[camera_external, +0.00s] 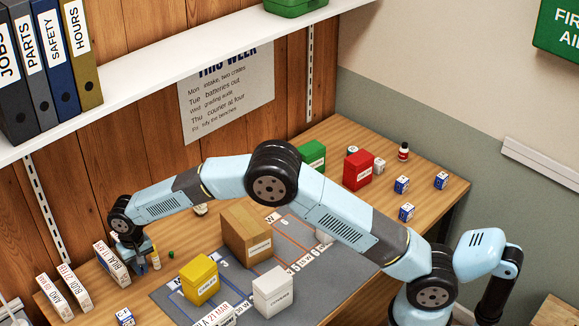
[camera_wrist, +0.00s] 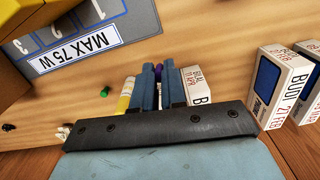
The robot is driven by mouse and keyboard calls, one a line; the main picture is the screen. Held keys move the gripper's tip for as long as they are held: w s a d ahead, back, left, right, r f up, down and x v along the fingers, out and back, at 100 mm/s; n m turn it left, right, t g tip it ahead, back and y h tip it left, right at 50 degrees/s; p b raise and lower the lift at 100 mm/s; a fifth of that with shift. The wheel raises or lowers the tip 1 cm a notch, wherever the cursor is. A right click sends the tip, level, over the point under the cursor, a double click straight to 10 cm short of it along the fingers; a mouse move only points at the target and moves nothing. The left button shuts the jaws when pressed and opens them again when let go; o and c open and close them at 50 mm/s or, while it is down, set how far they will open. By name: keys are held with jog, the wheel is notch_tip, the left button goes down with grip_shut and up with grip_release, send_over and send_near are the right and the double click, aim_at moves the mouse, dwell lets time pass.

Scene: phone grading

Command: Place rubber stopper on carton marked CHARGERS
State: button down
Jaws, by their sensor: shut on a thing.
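I cannot make out CHARGERS for certain.
A yellow tube (camera_wrist: 125,96) stands close beside my fingers, and a small green piece (camera_wrist: 104,92) lies farther off. White dated boxes (camera_external: 62,298) stand at the left. Red (camera_external: 358,170) and green (camera_external: 313,157) cartons stand at the back. Bare wood shows between my gripper and the mat.

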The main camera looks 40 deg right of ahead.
notch_tip(320, 180, up, 2)
jog(key=shift+d+r, duration=0.2)
jog(key=shift+d, duration=0.1)
jog(key=s+d+r, duration=0.4)
jog(key=d+r, duration=0.1)
jog(key=d, duration=0.4)
jog(key=s+d+r, duration=0.4)
jog(key=d+r, duration=0.1)
jog(key=d, duration=0.4)
jog(key=s+d+r, duration=0.4)
jog(key=d, duration=0.5)
jog(key=s+d+r+m, duration=0.1)
jog(key=s+d+r, duration=0.1)
jog(key=s+d, duration=0.75)
send_over(245, 219)
jog(key=f, duration=0.6)
jog(key=s+f, duration=0.1)
jog(key=f, duration=0.2)
jog(key=shift+d, duration=0.1)
jog(key=shift+w+f, duration=0.45)
jog(key=shift+f, duration=1.55)
